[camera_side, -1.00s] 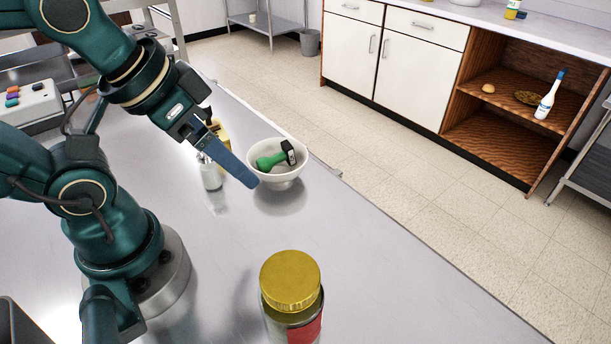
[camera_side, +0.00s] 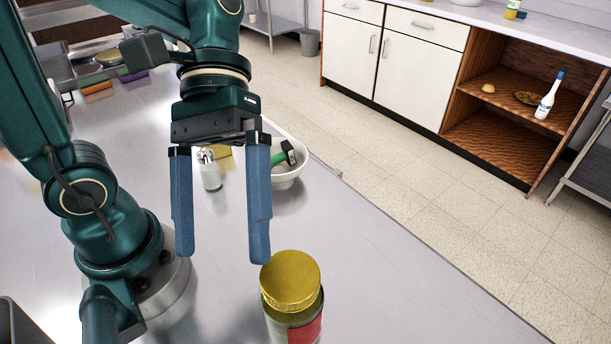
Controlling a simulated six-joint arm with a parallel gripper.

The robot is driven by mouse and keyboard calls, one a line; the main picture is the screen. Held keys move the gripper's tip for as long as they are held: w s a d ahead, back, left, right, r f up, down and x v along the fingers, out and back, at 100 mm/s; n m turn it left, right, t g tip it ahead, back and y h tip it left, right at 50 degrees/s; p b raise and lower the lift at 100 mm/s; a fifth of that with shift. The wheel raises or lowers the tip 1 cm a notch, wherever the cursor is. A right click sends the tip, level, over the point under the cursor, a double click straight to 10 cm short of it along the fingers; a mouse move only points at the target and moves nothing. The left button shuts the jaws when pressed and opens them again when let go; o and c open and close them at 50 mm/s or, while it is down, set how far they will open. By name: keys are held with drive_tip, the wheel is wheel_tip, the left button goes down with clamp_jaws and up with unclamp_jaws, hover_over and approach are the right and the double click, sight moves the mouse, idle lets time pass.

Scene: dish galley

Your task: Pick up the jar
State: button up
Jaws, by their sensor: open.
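The jar (camera_side: 291,283) stands upright on the grey metal counter in the lower middle of the side view. It has a gold ribbed lid, a clear upper wall and a red and white label; its base is cut off by the picture's lower edge. My gripper (camera_side: 222,252) points down with its two blue fingers spread wide and nothing between them. It appears to the left of the jar and further back, with the right fingertip close to the lid in the picture. I cannot tell the true gap between them.
A white bowl (camera_side: 290,177) holding a green and black tool (camera_side: 287,154) stands behind the right finger. A small white bottle (camera_side: 211,172) and a yellow object (camera_side: 224,151) show behind the gripper. The counter (camera_side: 400,290) right of the jar is clear up to its edge.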

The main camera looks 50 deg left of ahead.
sight(290, 273)
drive_tip(key=w+d+r+n+g+h, duration=0.1)
drive_tip(key=n+h, duration=0.1)
drive_tip(key=h, duration=0.1)
drive_tip(key=w+d+r+n+h, duration=0.1)
drive_tip(key=d+n+h, duration=0.1)
drive_tip(key=n+h, duration=0.1)
drive_tip(key=w+d+r+n+g+h, duration=0.1)
drive_tip(key=w+n+h, duration=0.1)
drive_tip(key=n, duration=0.1)
drive_tip(key=shift+d+r+g+h, duration=0.3)
drive_tip(key=shift+h, duration=0.1)
drive_tip(key=f, duration=0.9)
drive_tip(key=shift+w, duration=0.2)
drive_tip(key=shift+f, duration=2.25)
wheel_tip(290, 273, down, 3)
drive_tip(key=shift+s+d+f, duration=0.15)
drive_tip(key=shift+s+d, duration=0.05)
drive_tip(key=shift+d, duration=0.2)
drive_tip(key=shift+s+d+f, duration=0.15)
drive_tip(key=shift+s+d, duration=0.05)
drive_tip(key=shift+d, duration=0.2)
drive_tip(key=shift+s+d, duration=0.3)
drive_tip(key=shift+d, duration=0.3)
clamp_jaws()
